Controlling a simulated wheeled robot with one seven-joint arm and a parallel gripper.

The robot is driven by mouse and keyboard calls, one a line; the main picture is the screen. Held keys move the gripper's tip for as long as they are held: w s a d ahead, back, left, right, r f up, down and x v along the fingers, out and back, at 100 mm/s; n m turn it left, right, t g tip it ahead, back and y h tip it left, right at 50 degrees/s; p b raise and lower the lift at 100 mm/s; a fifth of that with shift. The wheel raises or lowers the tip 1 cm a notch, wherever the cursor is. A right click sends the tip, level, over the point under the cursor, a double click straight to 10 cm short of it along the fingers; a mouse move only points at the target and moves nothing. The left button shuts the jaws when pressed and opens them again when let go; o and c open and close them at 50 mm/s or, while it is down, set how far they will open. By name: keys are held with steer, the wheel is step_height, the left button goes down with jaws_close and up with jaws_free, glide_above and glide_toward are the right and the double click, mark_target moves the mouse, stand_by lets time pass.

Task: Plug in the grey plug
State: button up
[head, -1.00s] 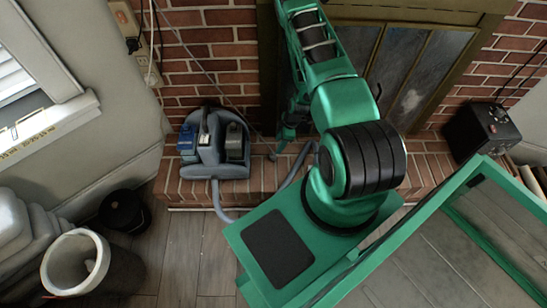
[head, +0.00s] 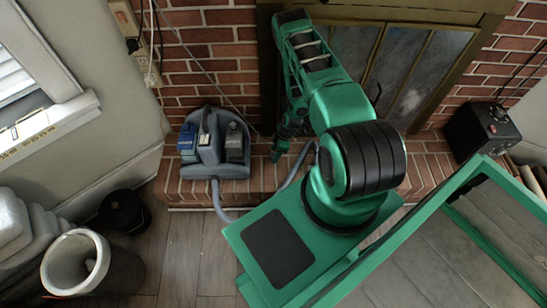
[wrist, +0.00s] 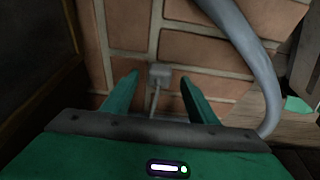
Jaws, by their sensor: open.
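The grey plug (wrist: 160,74) lies on the brick hearth, its thin cord running toward my gripper in the wrist view. My gripper (wrist: 160,92) is open, one finger on each side of the plug and cord, with gaps visible; I cannot tell how far above the bricks it is. In the head view my gripper (head: 279,152) points down at the hearth, right of the vacuum, and hides the plug. A beige socket strip (head: 142,52) is on the left wall, with a black plug (head: 132,45) and a pale plug (head: 151,78) at it.
A grey-blue vacuum (head: 212,150) stands on the brick hearth (head: 265,182); its grey hose (wrist: 245,45) passes right of my gripper. The fireplace door (head: 400,65) is behind my arm. A black box (head: 482,132) sits at right, and a bin (head: 75,265) at lower left.

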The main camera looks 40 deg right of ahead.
steer(key=shift+w+a+f, duration=0.1)
steer(key=shift+a+f, duration=0.1)
steer(key=shift+f, duration=0.5)
steer(key=c, duration=1.1)
steer(key=shift+r, duration=0.2)
steer(key=shift+r, duration=0.6)
step_height(320, 180, up, 3)
steer(key=shift+w+f, duration=0.1)
steer(key=shift+f, duration=0.1)
steer(key=a+r, duration=0.2)
steer(key=a, duration=0.1)
steer(key=s+a+r, duration=0.1)
steer(key=a+r, duration=0.1)
steer(key=a, duration=0.2)
steer(key=s+a+r, duration=0.1)
steer(key=a+r, duration=0.2)
steer(key=a, duration=0.1)
steer(key=shift+s+a, duration=0.2)
steer(key=shift+a, duration=0.05)
